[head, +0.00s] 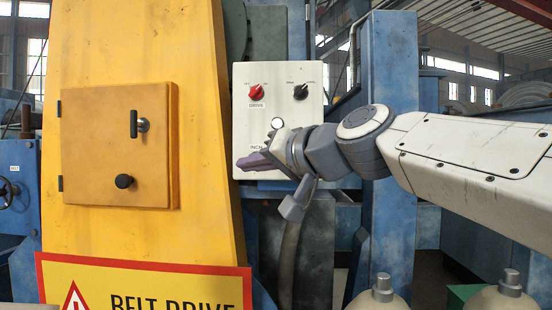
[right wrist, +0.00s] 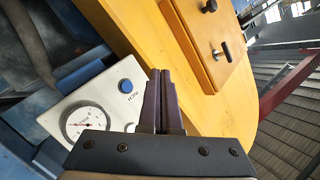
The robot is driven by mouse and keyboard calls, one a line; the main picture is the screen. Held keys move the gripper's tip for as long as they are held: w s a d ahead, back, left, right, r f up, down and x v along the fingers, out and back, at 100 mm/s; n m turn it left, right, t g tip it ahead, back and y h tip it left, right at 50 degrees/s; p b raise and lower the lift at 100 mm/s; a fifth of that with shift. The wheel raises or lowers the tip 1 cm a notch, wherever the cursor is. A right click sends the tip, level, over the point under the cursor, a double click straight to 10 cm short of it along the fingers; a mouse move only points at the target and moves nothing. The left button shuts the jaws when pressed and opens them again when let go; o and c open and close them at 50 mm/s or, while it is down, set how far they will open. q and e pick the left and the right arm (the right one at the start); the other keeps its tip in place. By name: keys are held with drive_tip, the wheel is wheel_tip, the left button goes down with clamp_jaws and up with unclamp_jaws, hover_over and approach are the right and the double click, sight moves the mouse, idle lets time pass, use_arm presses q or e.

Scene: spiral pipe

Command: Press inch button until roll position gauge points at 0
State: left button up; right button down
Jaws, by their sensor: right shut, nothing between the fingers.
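The grey control panel (head: 311,97) faces me behind my right gripper (head: 247,161). An inch label (head: 257,149) shows partly above the gripper, which hides the panel's lower part. In the right wrist view, a blue button (right wrist: 126,86) with a small label sits on the panel (right wrist: 103,94). A round white gauge (right wrist: 85,122) is on the same panel; its needle reading is too small to tell. My right gripper (right wrist: 160,72) is shut and empty, its dark fingertips to the right of the blue button in that view. My left gripper is not in view.
The panel also carries a red knob (head: 255,92) and a black knob (head: 300,92). A yellow housing (head: 200,60) with a small door (head: 115,145) stands at left. A blue post (head: 391,75) stands right of the panel. A belt drive sign (head: 145,285) is below.

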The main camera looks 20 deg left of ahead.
drive_tip(key=shift+w+d+r, duration=0.1)
drive_tip(key=shift+w+r, duration=0.05)
drive_tip(key=shift+r, duration=0.2)
drive_tip(key=shift+w, duration=0.1)
drive_tip(key=w+a+p, duration=0.2)
drive_tip(key=w+p, duration=0.1)
drive_tip(key=w, duration=0.5)
drive_tip(key=shift+w, duration=0.2)
drive_tip(key=shift+w, duration=0.15)
idle(1.8)
drive_tip(key=shift+w, duration=0.25)
